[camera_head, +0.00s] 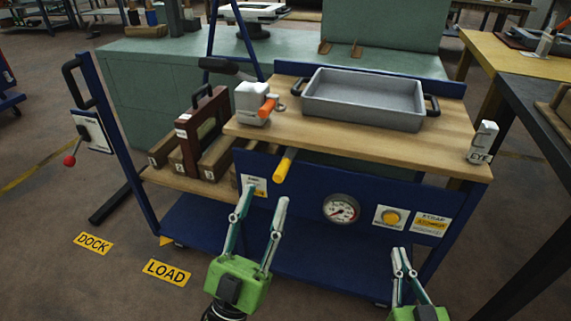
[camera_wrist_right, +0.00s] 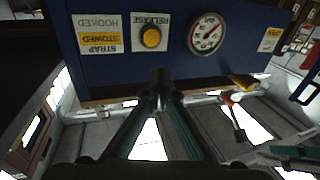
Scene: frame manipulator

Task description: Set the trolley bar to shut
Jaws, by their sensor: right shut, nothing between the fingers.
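The blue trolley (camera_head: 330,252) has a wooden top. A yellow-handled bar (camera_head: 285,165) sticks out from its front, left of the gauge, and its yellow end also shows in the right wrist view (camera_wrist_right: 243,82). A small label (camera_head: 253,185) beside it has a yellow field that seems to read "OPEN" in the right wrist view (camera_wrist_right: 269,40). My left gripper (camera_head: 263,196) is open and empty, just below the bar and apart from it. My right gripper (camera_head: 402,250) is shut and empty, below the yellow button; its closed fingertips show in the wrist view (camera_wrist_right: 165,76).
A gauge (camera_head: 341,208), a release button (camera_head: 391,217) and a strap label (camera_head: 432,224) sit on the front panel. A grey tray (camera_head: 362,100) and a white block with an orange knob (camera_head: 252,103) stand on top. A dark table (camera_head: 535,110) is close on the right.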

